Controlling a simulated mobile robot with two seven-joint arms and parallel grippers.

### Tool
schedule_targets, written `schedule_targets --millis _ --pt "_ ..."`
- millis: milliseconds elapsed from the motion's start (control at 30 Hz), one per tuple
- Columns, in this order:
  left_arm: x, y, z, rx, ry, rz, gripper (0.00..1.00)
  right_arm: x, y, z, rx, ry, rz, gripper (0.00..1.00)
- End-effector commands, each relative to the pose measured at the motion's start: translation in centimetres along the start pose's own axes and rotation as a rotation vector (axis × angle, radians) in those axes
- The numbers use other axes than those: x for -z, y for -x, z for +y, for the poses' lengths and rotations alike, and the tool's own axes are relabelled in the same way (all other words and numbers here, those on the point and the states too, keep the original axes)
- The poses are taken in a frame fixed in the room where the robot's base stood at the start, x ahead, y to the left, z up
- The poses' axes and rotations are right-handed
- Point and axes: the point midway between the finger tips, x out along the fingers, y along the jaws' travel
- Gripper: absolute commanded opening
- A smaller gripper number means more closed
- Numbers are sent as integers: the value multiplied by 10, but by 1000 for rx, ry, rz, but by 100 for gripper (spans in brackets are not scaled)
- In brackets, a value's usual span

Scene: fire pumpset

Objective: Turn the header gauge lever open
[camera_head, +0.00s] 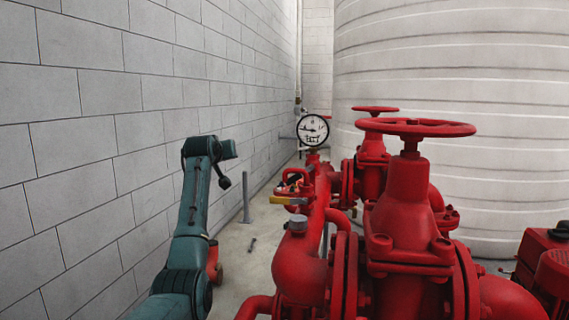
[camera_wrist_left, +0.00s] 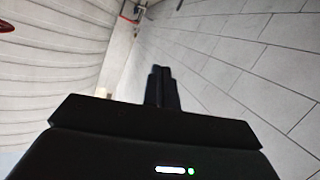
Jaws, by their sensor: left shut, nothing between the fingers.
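The round white header gauge (camera_head: 313,130) stands upright on top of the red pipe header (camera_head: 315,205), facing me in the head view. Just below it are small fittings; I cannot tell surely which one is the gauge lever or how it is turned. A yellow handle (camera_head: 288,200) sticks out to the left lower on the header. My left arm rises left of the header, apart from it. My left gripper (camera_wrist_left: 162,88) is shut and empty in the wrist view, with its fingertips in free air. In the head view its fingers cannot be made out. My right gripper is not in view.
Red valves with a large handwheel (camera_head: 415,127) fill the centre right. A grey block wall (camera_head: 90,120) runs along the left and a pale ribbed tank (camera_head: 470,80) stands behind. A thin grey post (camera_head: 246,197) stands between my left arm and the header.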

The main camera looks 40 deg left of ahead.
Motion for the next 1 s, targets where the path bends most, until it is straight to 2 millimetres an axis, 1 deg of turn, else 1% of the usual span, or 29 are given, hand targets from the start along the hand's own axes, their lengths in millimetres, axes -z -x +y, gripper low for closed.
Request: schedule_targets --millis 33,100,167,300,400,500,567,667,767,1000 --pt "6 9 14 -44 62 -80 0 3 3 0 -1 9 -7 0" --pt "5 21 33 -109 125 -199 0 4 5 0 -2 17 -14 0" --pt "5 35 51 -171 166 -296 0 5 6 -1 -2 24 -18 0" --pt "8 68 84 -305 215 -477 0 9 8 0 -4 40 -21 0" --pt "10 87 100 -374 224 -560 0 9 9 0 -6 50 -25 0" --pt "10 97 107 -410 224 -604 0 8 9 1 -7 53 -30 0" --pt "9 98 110 -419 224 -617 0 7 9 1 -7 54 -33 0" --pt "5 93 114 -421 223 -623 0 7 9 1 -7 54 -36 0" --pt "-3 82 121 -420 223 -625 0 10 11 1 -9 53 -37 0" --pt "-29 44 144 -419 223 -624 0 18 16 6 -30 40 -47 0"
